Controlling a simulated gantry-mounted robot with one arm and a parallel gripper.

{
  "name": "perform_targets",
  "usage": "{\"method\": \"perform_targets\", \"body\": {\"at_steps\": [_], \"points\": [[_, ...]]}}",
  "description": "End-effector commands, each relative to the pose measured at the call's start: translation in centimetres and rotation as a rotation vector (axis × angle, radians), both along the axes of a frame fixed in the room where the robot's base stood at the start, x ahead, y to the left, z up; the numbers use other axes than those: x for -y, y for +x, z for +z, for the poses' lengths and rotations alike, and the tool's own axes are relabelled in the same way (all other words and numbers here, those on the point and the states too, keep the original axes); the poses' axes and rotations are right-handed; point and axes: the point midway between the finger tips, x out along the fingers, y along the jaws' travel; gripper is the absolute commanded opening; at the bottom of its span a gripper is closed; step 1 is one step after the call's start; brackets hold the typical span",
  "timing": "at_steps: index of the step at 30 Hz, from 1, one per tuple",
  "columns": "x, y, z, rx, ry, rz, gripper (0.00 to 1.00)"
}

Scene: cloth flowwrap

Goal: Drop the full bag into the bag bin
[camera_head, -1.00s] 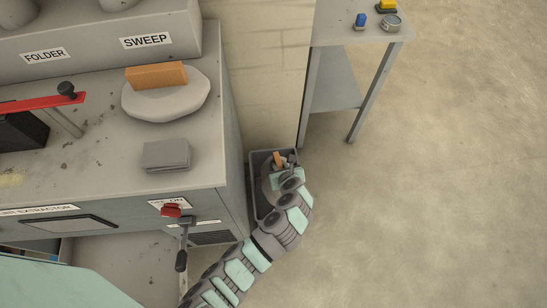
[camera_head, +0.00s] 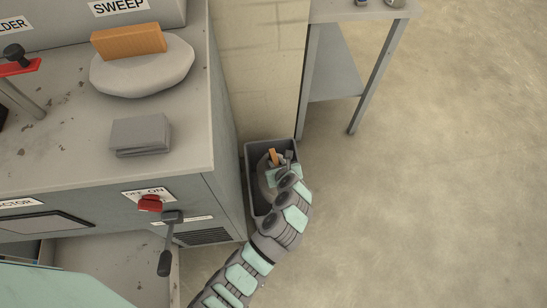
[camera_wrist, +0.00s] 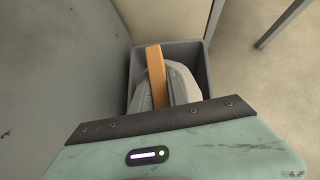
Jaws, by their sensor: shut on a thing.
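The bag bin (camera_head: 250,158) is a dark grey open box on the floor beside the counter. My gripper (camera_head: 281,162) reaches in over its mouth and is shut on the full bag (camera_head: 266,178), a grey bulging bundle with an orange strip standing up along it. In the wrist view, the bag (camera_wrist: 186,84) sits within the outline of the bin (camera_wrist: 205,62), with the orange strip upright in its middle. My wrist housing hides the lower part of the bag, and I cannot tell whether it touches the bin floor.
The counter (camera_head: 75,170) is close on the left, with an orange block (camera_head: 128,40) on a pale rounded pad (camera_head: 145,72) and a folded grey cloth (camera_head: 140,135). A metal table (camera_head: 335,68) stands behind. The floor (camera_head: 440,190) to the right is clear.

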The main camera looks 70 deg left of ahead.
Motion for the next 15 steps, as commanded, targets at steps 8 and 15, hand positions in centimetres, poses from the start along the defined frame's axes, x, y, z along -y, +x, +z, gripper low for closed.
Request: {"method": "perform_targets", "body": {"at_steps": [8, 15], "points": [[-0.05, 0.07, -0.08, 0.001, 0.002, -0.001, 0.0], [-0.03, 0.07, -0.11, 0.001, 0.002, -0.001, 0.31]]}}
